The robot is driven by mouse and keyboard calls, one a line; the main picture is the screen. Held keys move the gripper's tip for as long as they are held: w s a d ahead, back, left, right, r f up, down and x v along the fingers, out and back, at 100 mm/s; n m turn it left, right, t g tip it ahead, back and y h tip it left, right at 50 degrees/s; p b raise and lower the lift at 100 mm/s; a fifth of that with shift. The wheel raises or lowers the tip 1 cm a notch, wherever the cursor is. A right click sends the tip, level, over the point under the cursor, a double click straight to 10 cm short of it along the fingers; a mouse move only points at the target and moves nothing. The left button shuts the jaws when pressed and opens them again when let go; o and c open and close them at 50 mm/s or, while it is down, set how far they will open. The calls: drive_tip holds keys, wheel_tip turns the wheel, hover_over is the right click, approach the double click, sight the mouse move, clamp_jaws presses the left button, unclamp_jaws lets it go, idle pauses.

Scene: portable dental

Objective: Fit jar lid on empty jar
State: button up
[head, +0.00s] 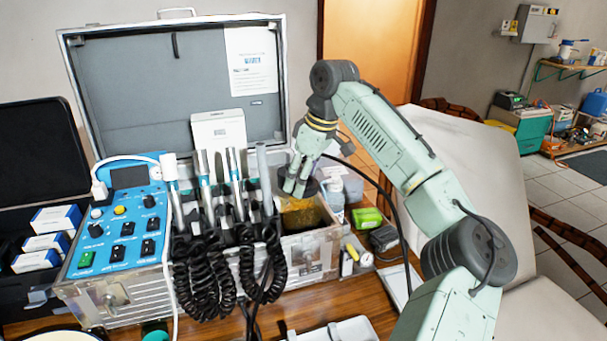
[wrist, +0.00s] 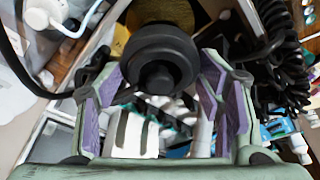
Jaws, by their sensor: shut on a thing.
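My gripper (head: 296,186) is over the right end of the open metal case. In the wrist view, a black round lid with a raised knob (wrist: 158,62) sits between its two purple-padded fingers (wrist: 160,85), and they are shut on it. In the head view, a dark edge of the lid shows beside the fingers. A yellow-brown surface (head: 303,217) lies below the gripper inside the case; it also shows past the lid in the wrist view (wrist: 128,42). I cannot tell clearly which thing is the empty jar; the gripper and lid hide part of that area.
The metal case (head: 318,250) holds a blue control panel (head: 125,220) and upright handpieces with black coiled cords (head: 200,275) left of my gripper. A clear bottle (head: 335,195), a green pack (head: 367,218) and small items stand right of the case on the wooden table (head: 350,305).

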drive_tip(key=shift+f, duration=0.1)
idle(0.3)
drive_tip(key=shift+f+b, duration=0.35)
drive_tip(key=shift+f, duration=0.6)
drive_tip(key=shift+f, duration=0.45)
drive_tip(key=shift+f+p, duration=0.15)
drive_tip(key=shift+p, duration=0.25)
drive_tip(key=o, duration=1.2)
